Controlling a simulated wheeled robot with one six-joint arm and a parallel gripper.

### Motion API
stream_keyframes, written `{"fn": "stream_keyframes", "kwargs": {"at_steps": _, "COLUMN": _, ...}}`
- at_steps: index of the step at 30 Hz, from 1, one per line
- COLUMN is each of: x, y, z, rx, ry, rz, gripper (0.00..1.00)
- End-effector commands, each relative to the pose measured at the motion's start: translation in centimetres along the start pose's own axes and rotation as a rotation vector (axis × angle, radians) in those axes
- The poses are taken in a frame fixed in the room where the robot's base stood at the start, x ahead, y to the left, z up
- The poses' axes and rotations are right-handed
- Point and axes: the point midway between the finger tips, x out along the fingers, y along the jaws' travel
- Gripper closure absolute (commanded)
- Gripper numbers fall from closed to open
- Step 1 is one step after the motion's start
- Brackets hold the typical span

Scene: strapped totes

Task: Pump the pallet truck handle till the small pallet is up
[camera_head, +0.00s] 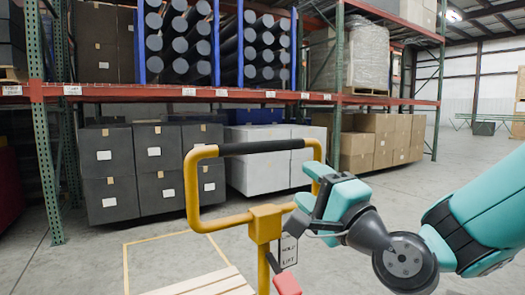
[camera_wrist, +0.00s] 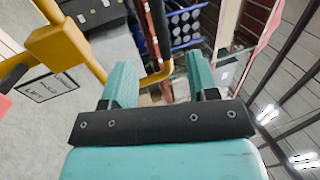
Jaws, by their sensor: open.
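The yellow pallet truck handle (camera_head: 193,190) stands upright in the middle of the head view, a loop with a black grip (camera_head: 262,146) along its top. Below the loop is a yellow block and post (camera_head: 264,225) with a label reading LIFT and a red-ended lever (camera_head: 287,283). The small pallet (camera_head: 205,286) shows only as pale wooden slats at the bottom edge; its height is unclear. My gripper (camera_head: 318,184) is open at the loop's right side.
Behind stands a rack with a red beam (camera_head: 180,93), holding dark rolls above and grey, white and brown boxes (camera_head: 375,140) below. A yellow floor outline (camera_head: 126,265) surrounds the pallet area. Open concrete floor lies at the right.

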Motion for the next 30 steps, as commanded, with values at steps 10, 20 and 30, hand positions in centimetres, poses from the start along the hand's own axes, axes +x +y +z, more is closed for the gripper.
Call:
{"fn": "stream_keyframes", "kwargs": {"at_steps": 10, "x": 6.1, "y": -0.8, "z": 0.1, "rx": -0.002, "ry": -0.002, "rz": 0.003, "gripper": 0.46}}
{"fn": "stream_keyframes", "kwargs": {"at_steps": 20, "x": 11.6, "y": -0.8, "z": 0.1, "rx": -0.004, "ry": -0.002, "rz": 0.003, "gripper": 0.46}}
{"fn": "stream_keyframes", "kwargs": {"at_steps": 30, "x": 16.1, "y": -0.4, "z": 0.1, "rx": -0.005, "ry": -0.003, "rz": 0.001, "gripper": 0.46}}
